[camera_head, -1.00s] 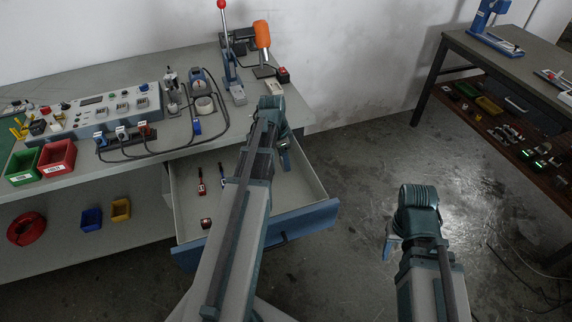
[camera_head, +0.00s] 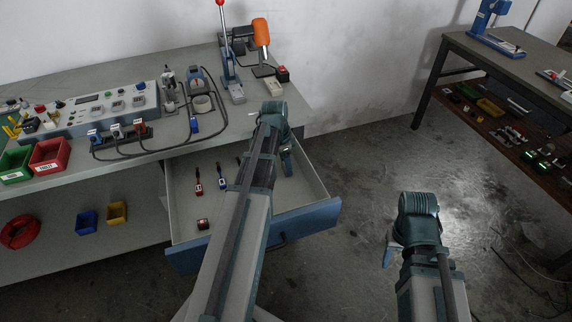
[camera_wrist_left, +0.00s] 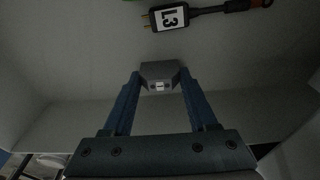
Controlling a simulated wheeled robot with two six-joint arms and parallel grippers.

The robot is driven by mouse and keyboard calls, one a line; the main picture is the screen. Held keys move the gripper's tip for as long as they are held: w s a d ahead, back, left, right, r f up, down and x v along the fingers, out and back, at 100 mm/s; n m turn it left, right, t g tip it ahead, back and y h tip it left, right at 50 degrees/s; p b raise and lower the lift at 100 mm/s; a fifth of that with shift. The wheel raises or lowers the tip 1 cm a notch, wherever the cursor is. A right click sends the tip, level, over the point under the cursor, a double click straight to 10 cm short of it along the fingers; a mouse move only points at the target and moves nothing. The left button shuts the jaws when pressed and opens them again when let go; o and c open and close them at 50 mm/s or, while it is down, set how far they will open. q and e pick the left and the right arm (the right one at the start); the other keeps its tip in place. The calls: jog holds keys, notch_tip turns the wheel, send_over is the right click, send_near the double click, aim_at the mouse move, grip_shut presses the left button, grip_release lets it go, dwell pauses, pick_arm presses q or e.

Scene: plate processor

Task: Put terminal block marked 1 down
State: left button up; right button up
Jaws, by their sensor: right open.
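In the left wrist view my left gripper (camera_wrist_left: 159,80) is shut on a small grey block with a white label, the terminal block (camera_wrist_left: 159,70). The label is too small to read. The block is between the fingertips, over the pale drawer floor. In the head view my left gripper (camera_head: 287,162) is inside the right part of the open drawer (camera_head: 285,238). The held block cannot be made out there. My right gripper (camera_head: 390,254) is open, over the floor right of the drawer.
A dark plug marked L3 (camera_wrist_left: 170,18) lies ahead in the drawer. The bench (camera_head: 60,80) with devices stands behind. A side table (camera_head: 500,65) is right.

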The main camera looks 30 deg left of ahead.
pick_arm(q)
jog(key=o, duration=0.4)
jog(key=shift+o, duration=0.2)
notch_tip(320, 180, up, 12)
jog(key=s+a+p, duration=0.1)
jog(key=p, duration=1.1)
jog(key=shift+s, duration=0.15)
